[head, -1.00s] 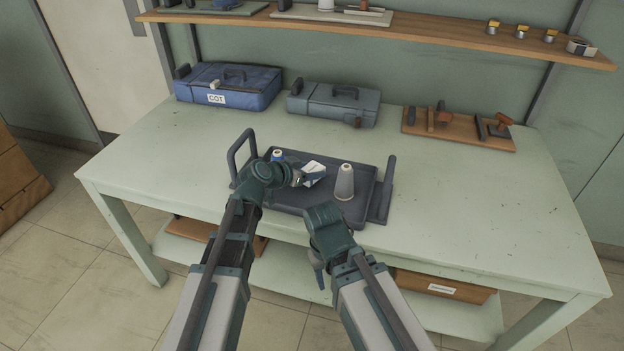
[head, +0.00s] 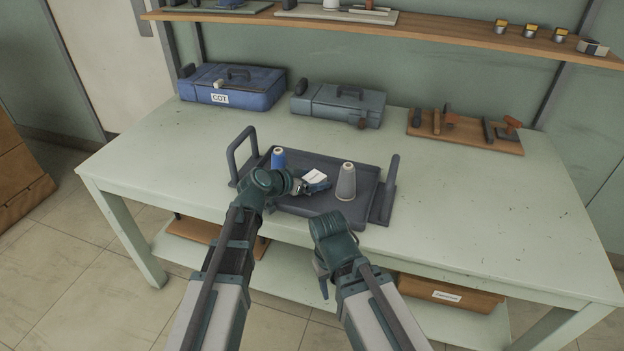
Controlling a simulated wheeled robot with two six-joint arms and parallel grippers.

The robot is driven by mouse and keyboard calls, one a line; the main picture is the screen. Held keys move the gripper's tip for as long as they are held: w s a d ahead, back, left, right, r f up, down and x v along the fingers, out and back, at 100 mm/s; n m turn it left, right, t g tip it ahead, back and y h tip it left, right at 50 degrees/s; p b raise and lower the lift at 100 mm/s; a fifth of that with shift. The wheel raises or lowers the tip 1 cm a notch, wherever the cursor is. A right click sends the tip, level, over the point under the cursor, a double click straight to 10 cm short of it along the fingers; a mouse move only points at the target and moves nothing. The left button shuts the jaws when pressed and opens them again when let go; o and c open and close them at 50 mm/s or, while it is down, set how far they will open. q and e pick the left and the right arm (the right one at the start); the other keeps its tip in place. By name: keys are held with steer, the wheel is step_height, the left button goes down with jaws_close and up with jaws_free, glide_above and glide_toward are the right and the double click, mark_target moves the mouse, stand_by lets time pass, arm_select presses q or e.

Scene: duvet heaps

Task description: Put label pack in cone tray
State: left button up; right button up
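The cone tray (head: 304,204) is a dark tray with raised handles at its left and right ends, on the pale green table. A blue cone (head: 278,158) and a grey cone (head: 346,184) stand in it. The white label pack (head: 315,175) is between the cones, over the tray floor. My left gripper (head: 319,187) is low over the tray at the pack's near side and hides part of it. I cannot tell whether its fingers still grip the pack. My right gripper (head: 322,284) hangs down in front of the table edge, its fingers mostly hidden.
A blue case (head: 250,93) marked COT and a grey case (head: 325,109) stand at the back. A wooden board (head: 480,136) with tools lies at the back right. A wooden shelf (head: 430,37) runs above. The table's right side is clear.

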arm_select(q)
steer(key=shift+r, duration=0.2)
steer(key=p+v, duration=0.5)
steer(key=v, duration=0.5)
steer(key=shift+s+r, duration=0.15)
steer(key=shift+p+v, duration=0.5)
steer(key=shift+v, duration=0.35)
steer(key=shift+a, duration=0.1)
